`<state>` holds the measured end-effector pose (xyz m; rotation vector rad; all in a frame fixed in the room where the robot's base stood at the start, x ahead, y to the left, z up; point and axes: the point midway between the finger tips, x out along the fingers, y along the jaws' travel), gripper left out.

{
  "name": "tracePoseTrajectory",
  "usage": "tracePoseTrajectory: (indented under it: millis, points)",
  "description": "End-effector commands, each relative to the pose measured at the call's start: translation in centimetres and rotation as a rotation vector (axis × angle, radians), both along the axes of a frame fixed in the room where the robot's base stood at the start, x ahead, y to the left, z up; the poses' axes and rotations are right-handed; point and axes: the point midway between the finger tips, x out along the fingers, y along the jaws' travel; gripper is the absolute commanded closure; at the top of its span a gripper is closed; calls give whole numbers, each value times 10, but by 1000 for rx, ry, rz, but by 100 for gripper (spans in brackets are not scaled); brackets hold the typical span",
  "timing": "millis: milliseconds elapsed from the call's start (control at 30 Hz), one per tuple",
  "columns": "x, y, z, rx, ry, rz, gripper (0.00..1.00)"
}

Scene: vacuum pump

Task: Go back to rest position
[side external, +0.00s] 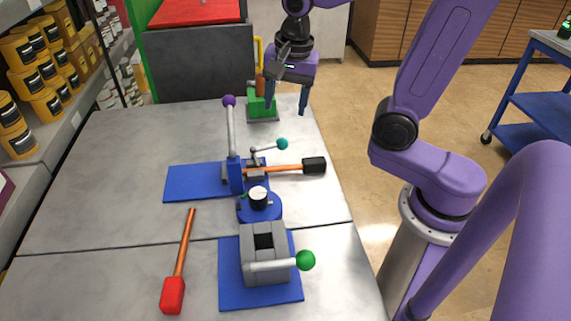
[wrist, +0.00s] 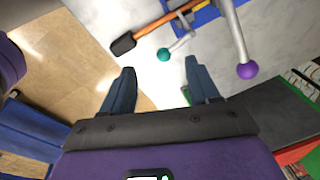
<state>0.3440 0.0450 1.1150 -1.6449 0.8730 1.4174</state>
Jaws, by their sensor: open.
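My gripper (side external: 286,106) is open and empty at the far end of the table (side external: 100,160), its fingers pointing down. In the side external view it is just right of and partly overlaps a green fixture (side external: 260,107) with a copper-coloured part (side external: 260,86) on top. In the wrist view both fingers (wrist: 160,72) are apart with nothing between them. A teal knob (wrist: 163,54) and a purple knob (wrist: 247,70) on levers show beyond the fingertips. The vacuum pump cannot be told for sure among the fixtures.
A blue-based lever fixture (side external: 190,182) stands mid-table, with a black-headed hammer (side external: 314,166) lying across it. Nearer are a round dial (side external: 258,198), a grey vise (side external: 265,252) and a red-headed mallet (side external: 173,295). Shelves (side external: 45,150) line the left. The left tabletop is bare.

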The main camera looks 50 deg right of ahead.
Motion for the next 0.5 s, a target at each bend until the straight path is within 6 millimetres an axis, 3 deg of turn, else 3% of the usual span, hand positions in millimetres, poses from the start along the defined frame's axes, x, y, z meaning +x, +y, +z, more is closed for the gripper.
tracePoseTrajectory:
  millis: [500]
  points:
    - [-55,15,-19,-69,41,907,40]
